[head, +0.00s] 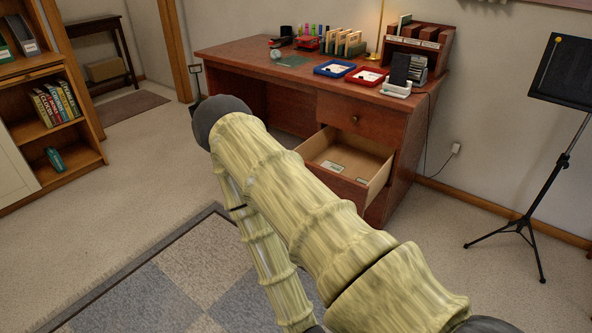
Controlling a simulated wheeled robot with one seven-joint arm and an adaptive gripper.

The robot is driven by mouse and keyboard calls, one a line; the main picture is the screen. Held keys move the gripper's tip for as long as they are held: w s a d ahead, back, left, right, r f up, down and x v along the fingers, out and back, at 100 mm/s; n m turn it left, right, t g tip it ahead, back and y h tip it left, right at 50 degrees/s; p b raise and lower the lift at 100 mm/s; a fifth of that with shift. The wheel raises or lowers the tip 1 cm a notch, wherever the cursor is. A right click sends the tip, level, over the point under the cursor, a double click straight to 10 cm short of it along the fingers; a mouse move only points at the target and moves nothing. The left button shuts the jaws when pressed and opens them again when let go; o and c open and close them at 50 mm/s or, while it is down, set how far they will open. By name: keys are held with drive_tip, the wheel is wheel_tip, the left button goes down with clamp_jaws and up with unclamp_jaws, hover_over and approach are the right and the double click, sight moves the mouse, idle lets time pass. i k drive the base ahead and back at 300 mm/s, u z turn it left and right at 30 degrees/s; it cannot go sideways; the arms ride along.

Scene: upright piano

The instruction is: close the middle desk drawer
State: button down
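The desk (230,60) is reddish-brown wood and stands against the back wall. Its middle drawer (375,160) is pulled well out, with a pale wooden inside and a few small flat items lying in it. The closed top drawer (357,118) with a round knob is above it.
A bookshelf (45,130) stands at the left. A music stand (530,210) is at the right. A patterned rug (180,275) lies in front of the desk. Trays (367,77) and holders crowd the desktop. The carpet between bookshelf and desk is clear.

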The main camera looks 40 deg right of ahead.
sight(371, 161)
drive_tip(key=u, duration=0.05)
drive_tip(key=i, duration=0.6)
drive_tip(key=z, duration=0.85)
drive_tip(key=i, duration=0.5)
drive_tip(key=z, duration=0.55)
